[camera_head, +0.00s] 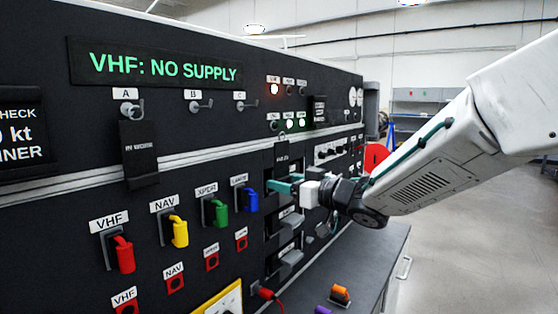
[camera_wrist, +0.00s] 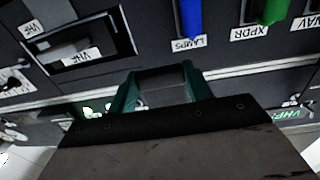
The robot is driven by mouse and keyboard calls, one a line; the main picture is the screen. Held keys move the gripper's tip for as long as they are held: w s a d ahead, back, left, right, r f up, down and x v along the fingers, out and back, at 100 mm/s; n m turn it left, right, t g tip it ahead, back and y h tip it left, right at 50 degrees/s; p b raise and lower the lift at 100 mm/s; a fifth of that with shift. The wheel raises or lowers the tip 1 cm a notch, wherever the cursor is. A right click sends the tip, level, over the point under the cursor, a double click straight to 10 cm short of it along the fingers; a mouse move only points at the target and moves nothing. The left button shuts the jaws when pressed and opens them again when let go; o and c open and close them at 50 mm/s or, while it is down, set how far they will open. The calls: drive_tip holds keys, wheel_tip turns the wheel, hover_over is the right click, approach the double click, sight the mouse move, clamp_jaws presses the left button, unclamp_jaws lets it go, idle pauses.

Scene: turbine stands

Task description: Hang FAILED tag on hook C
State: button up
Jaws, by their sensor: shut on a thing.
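My gripper (camera_head: 285,186), with teal fingertips, is in front of the black panel, right of the blue handle. It is shut on a dark tag (camera_head: 282,157) that stands upright above the fingers, with a small ring at its top and lettering too small to read for sure. In the wrist view the tag (camera_wrist: 166,82) shows as a dark plate between the teal fingers (camera_wrist: 160,88). Hook C (camera_head: 245,105) is bare, up and left of the tag. Hook B (camera_head: 201,105) is also bare. Hook A (camera_head: 132,108) bears another dark tag (camera_head: 140,152).
A ledge (camera_head: 360,262) with small coloured items juts out below. Open floor (camera_head: 470,240) lies to the right.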

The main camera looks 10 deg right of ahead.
sight(283, 160)
drive_tip(key=shift+y, duration=0.3)
drive_tip(key=s+r, duration=0.1)
drive_tip(key=r, duration=0.1)
drive_tip(key=s+a+r, duration=0.1)
drive_tip(key=r, duration=0.1)
drive_tip(key=s+a+r, duration=0.1)
drive_tip(key=r, duration=0.1)
drive_tip(key=shift+a+r, duration=0.15)
drive_tip(key=shift+x, duration=2.35)
drive_tip(key=shift+w+a, duration=0.3)
drive_tip(key=shift+a, duration=0.1)
drive_tip(key=o, duration=1.6)
drive_tip(key=shift+v, duration=3.5)
drive_tip(key=shift+w+n, duration=0.1)
drive_tip(key=shift+n, duration=0.2)
